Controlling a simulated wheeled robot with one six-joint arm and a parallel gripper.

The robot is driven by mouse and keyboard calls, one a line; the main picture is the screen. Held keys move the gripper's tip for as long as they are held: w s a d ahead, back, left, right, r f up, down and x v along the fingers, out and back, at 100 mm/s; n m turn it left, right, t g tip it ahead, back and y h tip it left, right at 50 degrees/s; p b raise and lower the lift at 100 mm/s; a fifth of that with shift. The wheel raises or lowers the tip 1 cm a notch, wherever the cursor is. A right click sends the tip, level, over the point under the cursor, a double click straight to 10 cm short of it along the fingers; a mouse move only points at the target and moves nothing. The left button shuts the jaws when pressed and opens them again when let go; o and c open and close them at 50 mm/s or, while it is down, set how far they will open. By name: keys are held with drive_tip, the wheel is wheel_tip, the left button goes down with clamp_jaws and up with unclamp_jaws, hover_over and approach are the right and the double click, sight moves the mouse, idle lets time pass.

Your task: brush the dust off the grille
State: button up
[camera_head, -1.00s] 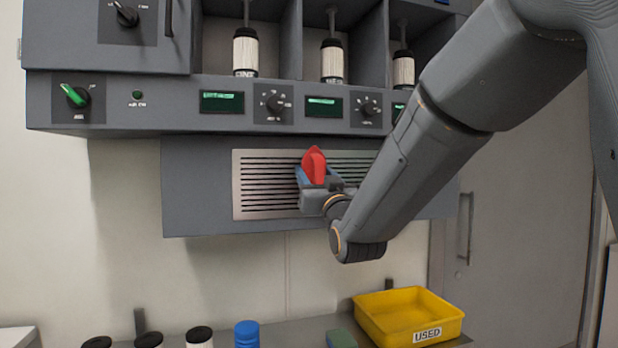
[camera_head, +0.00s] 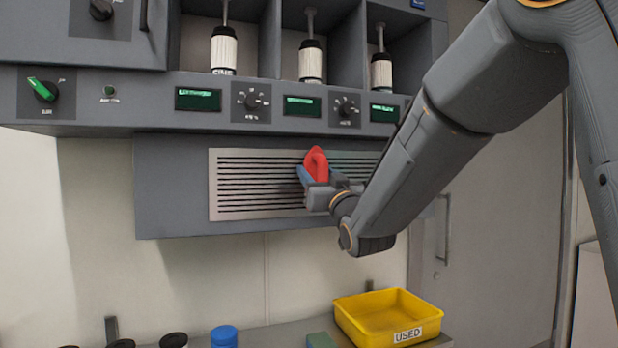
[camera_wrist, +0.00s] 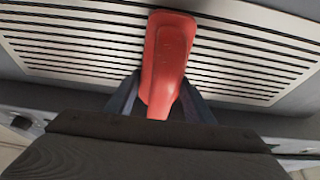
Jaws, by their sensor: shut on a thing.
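The grille (camera_head: 255,183) is a pale metal panel with dark horizontal slots, set in the grey housing under the control panel. It also fills the upper part of the wrist view (camera_wrist: 75,45). My gripper (camera_head: 308,180) is shut on a red brush (camera_head: 316,164), seen as a red handle in the wrist view (camera_wrist: 166,62). The brush is in front of the grille, right of its middle in the head view. Its bristles are hidden, so I cannot tell whether they touch the slots. No dust can be made out clearly on the grille.
The control panel with knobs and green displays (camera_head: 198,99) overhangs the grille. Bottles (camera_head: 224,50) stand in bays above. Below, a yellow bin marked USED (camera_head: 405,336), a green block (camera_head: 321,340) and a blue-capped container (camera_head: 223,336) are on the counter. Open space lies between grille and counter.

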drive_tip(key=shift+w+d+b, duration=0.3)
drive_tip(key=shift+w+d, duration=0.2)
drive_tip(key=shift+d, duration=1.3)
drive_tip(key=shift+w+d+b, duration=0.3)
drive_tip(key=shift+w+d, duration=0.25)
drive_tip(key=shift+d, duration=1.2)
drive_tip(key=shift+w+d+b, duration=0.3)
drive_tip(key=shift+w+d, duration=0.2)
drive_tip(key=shift+d, duration=1.3)
drive_tip(key=shift+a, duration=0.1)
drive_tip(key=shift+s+a+b, duration=0.9)
drive_tip(key=shift+s+a, duration=0.05)
drive_tip(key=shift+a, duration=2.35)
drive_tip(key=shift+s+a+b, duration=0.9)
drive_tip(key=shift+s+a, duration=0.1)
drive_tip(key=shift+a, duration=2.25)
drive_tip(key=shift+s+a+b, duration=0.9)
drive_tip(key=shift+s+a, duration=0.05)
drive_tip(key=shift+a, duration=2.35)
drive_tip(key=s+d, duration=0.1)
drive_tip(key=s, duration=0.4)
drive_tip(key=shift+s+d, duration=0.35)
drive_tip(key=shift+s, duration=0.05)
drive_tip(key=shift+s, duration=0.1)
